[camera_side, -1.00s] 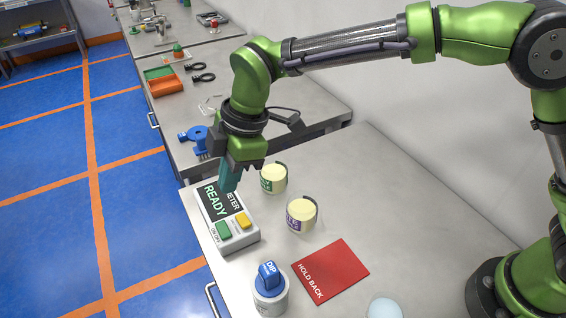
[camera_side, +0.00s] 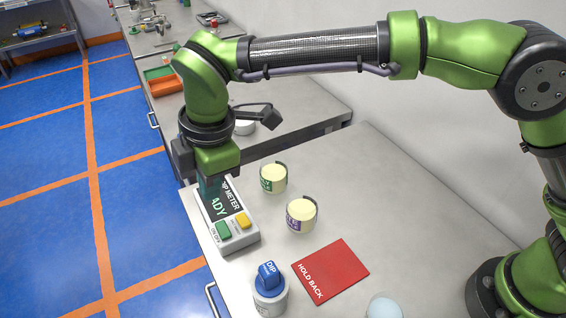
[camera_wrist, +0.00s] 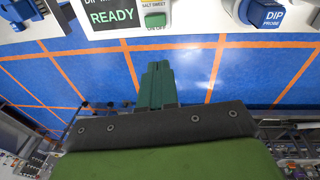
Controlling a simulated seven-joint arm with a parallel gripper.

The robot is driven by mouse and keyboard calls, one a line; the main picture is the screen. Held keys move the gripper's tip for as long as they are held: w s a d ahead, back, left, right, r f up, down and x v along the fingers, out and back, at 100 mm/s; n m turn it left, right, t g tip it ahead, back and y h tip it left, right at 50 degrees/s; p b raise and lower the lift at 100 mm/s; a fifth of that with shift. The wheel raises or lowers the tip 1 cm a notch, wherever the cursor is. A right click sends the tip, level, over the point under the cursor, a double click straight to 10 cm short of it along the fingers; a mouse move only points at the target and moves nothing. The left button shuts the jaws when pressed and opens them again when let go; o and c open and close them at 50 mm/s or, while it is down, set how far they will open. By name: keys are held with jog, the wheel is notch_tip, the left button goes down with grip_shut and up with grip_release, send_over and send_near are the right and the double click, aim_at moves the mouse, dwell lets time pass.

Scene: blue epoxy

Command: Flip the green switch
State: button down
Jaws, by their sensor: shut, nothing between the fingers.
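The green switch (camera_side: 223,229) is on the front of the white and grey dip meter (camera_side: 240,243), left of a yellow switch (camera_side: 243,220). It also shows in the wrist view (camera_wrist: 155,20), above "ON OFF" lettering. The meter's dark screen reads "READY" in the wrist view. My gripper (camera_side: 210,193) is shut and empty, pointing down at the meter's left edge, and hides part of the screen in the side view. In the wrist view the teal fingers (camera_wrist: 157,80) are together below the switch in the picture, apart from it, with blue floor behind.
Two labelled cups, one green (camera_side: 272,179) and one purple (camera_side: 301,214), stand right of the meter. A blue-topped dip probe (camera_side: 269,288) stands in front of it. A red "HOLD BACK" card (camera_side: 330,271) lies to the right. The table's left edge is close by the meter.

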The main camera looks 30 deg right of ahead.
aim_at(222, 226)
jog(key=shift+w+d+r+m+h, duration=0.25)
jog(key=shift+d+r+m+h, duration=0.25)
jog(key=shift+r+h, duration=0.1)
jog(key=shift+f, duration=0.1)
jog(key=f, duration=0.4)
jog(key=w+f, duration=0.1)
jog(key=f, duration=0.3)
jog(key=w+f, duration=0.1)
jog(key=f, duration=0.4)
jog(key=shift+f, duration=0.1)
jog(key=shift+w+f, duration=0.1)
jog(key=shift+f, duration=0.15)
